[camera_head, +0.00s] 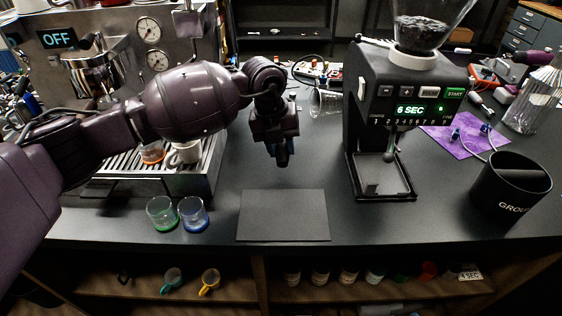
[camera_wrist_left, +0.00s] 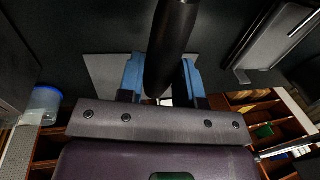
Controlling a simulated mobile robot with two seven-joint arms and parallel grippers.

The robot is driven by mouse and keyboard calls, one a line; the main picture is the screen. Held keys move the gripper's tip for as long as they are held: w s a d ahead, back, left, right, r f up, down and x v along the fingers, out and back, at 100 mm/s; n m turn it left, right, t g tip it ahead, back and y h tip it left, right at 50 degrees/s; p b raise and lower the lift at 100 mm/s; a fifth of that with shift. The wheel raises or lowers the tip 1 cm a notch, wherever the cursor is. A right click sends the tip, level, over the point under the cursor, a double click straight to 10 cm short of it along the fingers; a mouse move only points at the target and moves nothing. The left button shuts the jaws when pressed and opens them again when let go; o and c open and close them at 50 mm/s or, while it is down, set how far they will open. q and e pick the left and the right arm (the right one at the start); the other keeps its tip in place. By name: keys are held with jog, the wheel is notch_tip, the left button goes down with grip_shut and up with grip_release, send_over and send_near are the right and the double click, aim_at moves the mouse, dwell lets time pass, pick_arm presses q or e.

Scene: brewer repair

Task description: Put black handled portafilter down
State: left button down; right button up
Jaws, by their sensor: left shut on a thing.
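My left gripper (camera_head: 281,158) points down above the counter, just behind the dark flat mat (camera_head: 283,225). In the left wrist view its blue fingers (camera_wrist_left: 162,78) are shut on the black handle of the portafilter (camera_wrist_left: 174,38), which runs up out of the top of that picture. The portafilter's head is not in that view. In the head view the gripper and wrist hide most or all of the portafilter. I cannot tell whether it touches the counter. The mat looks bare. My right gripper is not in view.
The grinder (camera_head: 395,110) stands to the right of the gripper, and a black grounds bin (camera_head: 510,188) is at far right. A green glass (camera_head: 161,214) and a blue glass (camera_head: 194,214) stand left of the mat. The espresso machine (camera_head: 120,45) is at left.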

aim_at(284, 176)
pick_arm(q)
jog(key=shift+f, duration=0.35)
jog(key=shift+a+x, duration=0.2)
jog(key=shift+x, duration=0.8)
jog(key=shift+a+x, duration=0.2)
jog(key=shift+x, duration=0.8)
jog(key=shift+f, duration=0.65)
jog(key=c, duration=1.1)
grip_release()
jog(key=o, duration=0.3)
jog(key=shift+r, duration=0.1)
